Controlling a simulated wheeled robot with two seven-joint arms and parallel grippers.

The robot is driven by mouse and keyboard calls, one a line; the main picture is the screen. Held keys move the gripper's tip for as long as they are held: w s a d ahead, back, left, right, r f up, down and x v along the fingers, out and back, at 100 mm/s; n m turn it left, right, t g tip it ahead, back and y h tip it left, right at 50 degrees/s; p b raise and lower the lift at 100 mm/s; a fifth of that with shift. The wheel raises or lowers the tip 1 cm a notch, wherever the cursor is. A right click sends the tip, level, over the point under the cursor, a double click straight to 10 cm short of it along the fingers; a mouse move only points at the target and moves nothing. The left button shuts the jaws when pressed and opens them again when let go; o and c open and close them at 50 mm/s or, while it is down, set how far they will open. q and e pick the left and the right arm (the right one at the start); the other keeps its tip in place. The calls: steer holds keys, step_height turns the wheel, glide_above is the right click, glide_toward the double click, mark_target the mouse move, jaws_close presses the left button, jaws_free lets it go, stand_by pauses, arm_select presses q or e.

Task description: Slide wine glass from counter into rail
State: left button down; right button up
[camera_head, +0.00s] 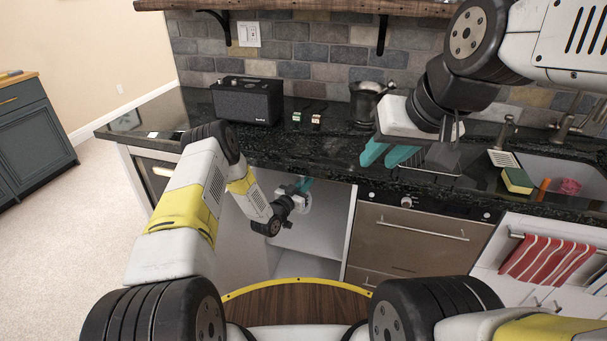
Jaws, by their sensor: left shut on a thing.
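No wine glass can be made out clearly on the counter (270,150), and no rail for glasses is identifiable. My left gripper (303,185), with teal fingers, is low in front of the counter edge, at the open cabinet (310,245). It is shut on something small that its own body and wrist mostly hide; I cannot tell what. My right gripper (388,154) is above the counter on the right, near the sink. Its two teal fingers point down-left and stand apart, with nothing visible between them.
A black speaker (247,101) stands at the back of the counter. A dark metal pot (367,103) is behind my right gripper. A yellow-green sponge (517,181) lies by the sink (572,175). A wooden shelf (300,5) crosses above. The counter's front middle is fairly clear.

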arm_select(q)
steer(key=w+d, duration=0.3)
steer(key=w, duration=0.6)
steer(key=w+d, duration=0.2)
steer(key=w, duration=0.6)
steer(key=shift+w+d, duration=0.4)
stand_by(0.7)
steer(key=shift+f, duration=0.3)
stand_by(0.7)
steer(key=c, duration=1.4)
jaws_free()
steer(key=shift+c, duration=0.2)
steer(key=shift+a+f, duration=0.1)
steer(key=shift+a, duration=0.05)
